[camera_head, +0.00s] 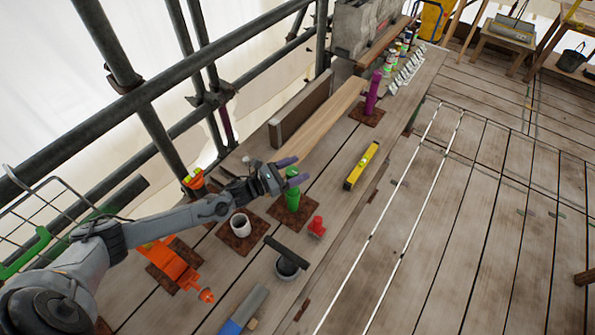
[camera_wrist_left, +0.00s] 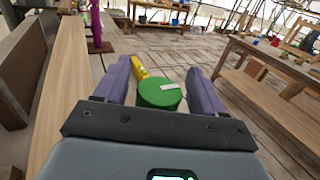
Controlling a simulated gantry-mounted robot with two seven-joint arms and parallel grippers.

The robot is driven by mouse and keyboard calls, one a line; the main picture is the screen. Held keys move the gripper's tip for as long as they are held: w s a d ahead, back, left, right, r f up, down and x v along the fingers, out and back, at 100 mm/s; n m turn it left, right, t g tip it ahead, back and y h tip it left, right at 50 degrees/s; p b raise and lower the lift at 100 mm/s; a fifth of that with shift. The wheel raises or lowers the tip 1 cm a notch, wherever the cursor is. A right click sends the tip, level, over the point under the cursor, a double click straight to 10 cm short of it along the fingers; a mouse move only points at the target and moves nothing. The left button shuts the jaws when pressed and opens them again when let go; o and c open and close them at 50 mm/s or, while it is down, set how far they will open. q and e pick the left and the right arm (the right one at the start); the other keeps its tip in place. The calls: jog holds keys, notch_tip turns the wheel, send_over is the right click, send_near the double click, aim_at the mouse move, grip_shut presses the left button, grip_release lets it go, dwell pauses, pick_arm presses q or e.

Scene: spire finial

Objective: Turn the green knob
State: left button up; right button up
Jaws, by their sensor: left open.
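The green knob (camera_head: 292,197) stands upright on a rusty brown plate (camera_head: 279,213) on the plank bench. In the left wrist view its round green top (camera_wrist_left: 160,95) carries a pale bar-shaped mark. My left gripper (camera_head: 291,171) is at the knob's top, coming in from the left. Its two purple fingers are apart, one on each side of the knob in the left wrist view (camera_wrist_left: 162,84). A gap shows between the knob and the fingers there. My right gripper is in neither view.
A white cup (camera_head: 240,224), a red knob-like piece (camera_head: 317,227) and a black-handled tool (camera_head: 288,264) stand close by. An orange piece (camera_head: 168,261) lies left. A yellow level (camera_head: 361,166) and a purple post (camera_head: 371,94) are farther back. Scaffold rails (camera_head: 150,107) run along the left.

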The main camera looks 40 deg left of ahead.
pick_arm(q)
jog(key=shift+w+d, duration=0.2)
jog(key=shift+w, duration=0.15)
